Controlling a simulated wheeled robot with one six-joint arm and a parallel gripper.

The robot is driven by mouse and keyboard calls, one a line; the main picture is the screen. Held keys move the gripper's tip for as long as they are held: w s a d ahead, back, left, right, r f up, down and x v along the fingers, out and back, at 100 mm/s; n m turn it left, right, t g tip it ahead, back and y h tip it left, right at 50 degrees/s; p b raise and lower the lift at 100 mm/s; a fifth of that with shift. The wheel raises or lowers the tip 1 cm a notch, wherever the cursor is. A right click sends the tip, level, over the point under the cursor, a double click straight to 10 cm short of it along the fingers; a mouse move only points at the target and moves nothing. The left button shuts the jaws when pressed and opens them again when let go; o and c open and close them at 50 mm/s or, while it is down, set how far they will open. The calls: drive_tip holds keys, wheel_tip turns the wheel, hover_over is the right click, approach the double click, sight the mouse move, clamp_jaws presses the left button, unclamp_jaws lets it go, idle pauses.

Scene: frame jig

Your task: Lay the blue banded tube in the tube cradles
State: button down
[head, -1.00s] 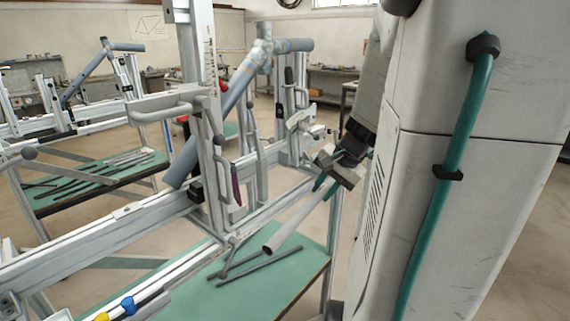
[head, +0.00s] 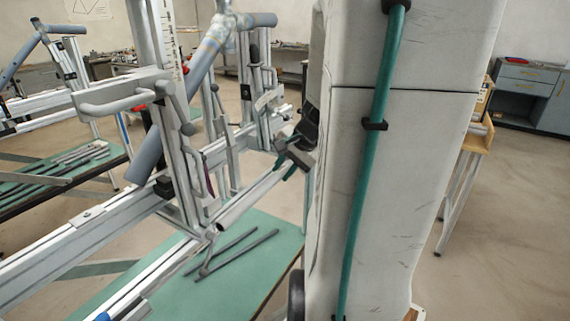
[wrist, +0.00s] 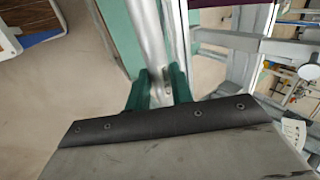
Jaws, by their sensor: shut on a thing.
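My gripper (head: 285,166) has green fingers and is shut on a plain grey-silver tube (head: 248,197). The tube slants down and left from the fingers, in front of the jig's lower rail in the head view. In the wrist view the gripper (wrist: 160,88) has the tube (wrist: 144,30) between its fingers, running away toward the top. No blue band shows on the visible part of the tube. I cannot make out the tube cradles for certain, nor whether the tube touches the jig.
The metal frame jig (head: 115,208) fills the left, with upright posts and a grey-blue bicycle frame tube (head: 203,62) clamped in it. A green table (head: 245,282) below holds thin dark rods (head: 237,254). A wooden bench (head: 470,140) stands at right. Open floor lies between.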

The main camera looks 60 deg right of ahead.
drive_tip(key=shift+w+a+f, duration=0.1)
drive_tip(key=shift+w+f, duration=0.35)
drive_tip(key=shift+f, duration=0.1)
drive_tip(key=shift+w, duration=4)
drive_tip(key=w+d+f, duration=0.2)
drive_tip(key=w+d, duration=0.2)
drive_tip(key=d, duration=0.2)
drive_tip(key=shift+w+d, duration=0.2)
drive_tip(key=shift+w, duration=0.05)
drive_tip(key=shift+f, duration=0.25)
drive_tip(key=c, duration=1.1)
unclamp_jaws()
drive_tip(key=shift+c, duration=0.2)
